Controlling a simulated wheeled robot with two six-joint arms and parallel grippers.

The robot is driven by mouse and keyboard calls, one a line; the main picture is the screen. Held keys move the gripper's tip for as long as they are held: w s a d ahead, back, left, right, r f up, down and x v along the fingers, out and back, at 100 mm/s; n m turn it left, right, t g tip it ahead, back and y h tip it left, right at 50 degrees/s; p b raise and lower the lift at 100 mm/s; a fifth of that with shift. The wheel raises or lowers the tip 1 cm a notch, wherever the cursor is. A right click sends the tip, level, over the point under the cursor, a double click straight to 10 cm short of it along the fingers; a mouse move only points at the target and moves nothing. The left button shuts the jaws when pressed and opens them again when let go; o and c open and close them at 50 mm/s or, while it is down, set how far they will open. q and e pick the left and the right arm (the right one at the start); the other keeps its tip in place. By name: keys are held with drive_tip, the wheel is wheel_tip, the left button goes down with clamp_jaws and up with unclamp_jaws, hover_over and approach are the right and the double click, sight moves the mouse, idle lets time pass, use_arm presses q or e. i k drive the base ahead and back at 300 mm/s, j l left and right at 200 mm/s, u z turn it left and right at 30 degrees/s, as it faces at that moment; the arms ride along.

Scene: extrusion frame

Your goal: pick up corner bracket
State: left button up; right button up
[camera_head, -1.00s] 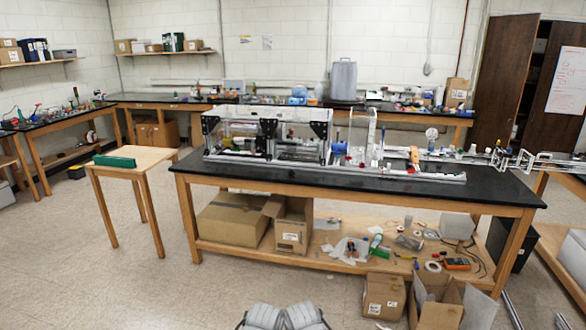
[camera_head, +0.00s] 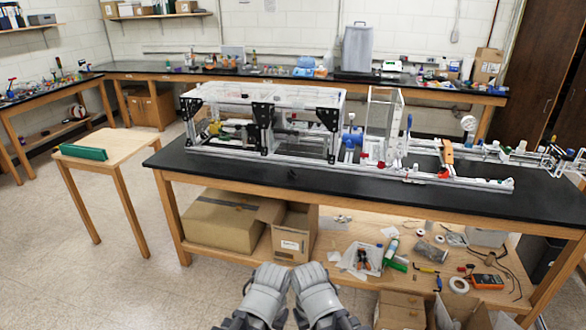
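Black corner brackets with pale holes are fixed on the extrusion frame (camera_head: 300,160) on the black-topped table. One bracket is at the left post (camera_head: 189,106), one at the middle post (camera_head: 262,116) and one at the right post (camera_head: 333,121). I cannot make out a loose bracket for certain; a small dark spot on the tabletop in front of the frame is too small to tell. My two grey arms show at the bottom centre, side by side, well short of the table. No gripper fingers can be made out.
The black-topped table (camera_head: 330,193) has clear strips along its front edge. A small wooden table (camera_head: 120,145) with a green block (camera_head: 84,152) stands left. Cardboard boxes (camera_head: 222,222) and loose tools fill the lower shelf. Open floor lies at left.

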sight(291, 175)
drive_tip(key=i+j+z, duration=0.1)
drive_tip(key=i+j, duration=0.3)
drive_tip(key=i+j+z, duration=0.15)
drive_tip(key=i+j, duration=0.3)
drive_tip(key=i+j+z, duration=0.1)
drive_tip(key=i+j, duration=0.35)
drive_tip(key=i+j+z, duration=0.1)
drive_tip(key=i+j, duration=0.3)
drive_tip(key=j, duration=0.15)
drive_tip(key=i+j+z, duration=0.1)
drive_tip(key=i+j, duration=0.25)
drive_tip(key=j, duration=0.2)
